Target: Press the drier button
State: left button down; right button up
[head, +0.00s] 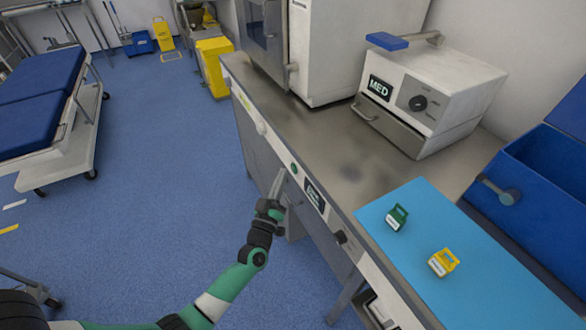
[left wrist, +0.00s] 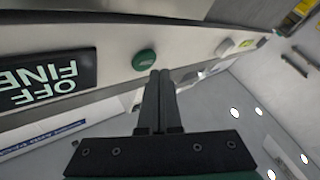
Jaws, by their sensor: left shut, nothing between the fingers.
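A round green button (head: 294,168) sits on the front panel of the metal counter, and it also shows in the left wrist view (left wrist: 144,60). A black display (head: 314,196) is beside it; in the left wrist view the display (left wrist: 45,82) reads "OFF" and "FINE" upside down. My left gripper (head: 281,172) is shut and empty, in front of the panel. In the left wrist view its fingertips (left wrist: 160,73) are very close to the button's lower right edge; I cannot tell whether they touch. My right gripper is not in view.
A white MED box (head: 430,85) and a white cabinet (head: 350,40) stand on the counter (head: 335,145). A blue mat (head: 470,285) holds a green item (head: 397,217) and a yellow item (head: 443,262). A dark knob (head: 341,237) protrudes right of the display.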

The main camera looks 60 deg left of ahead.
pick_arm(q)
jog(key=shift+w, duration=0.45)
jog(key=shift+w, duration=0.35)
dwell(0.7)
jog(key=shift+s, duration=0.15)
jog(key=shift+s+p, duration=0.3)
jog(key=shift+s, duration=0.35)
jog(key=s, duration=0.5)
jog(key=shift+a, duration=0.1)
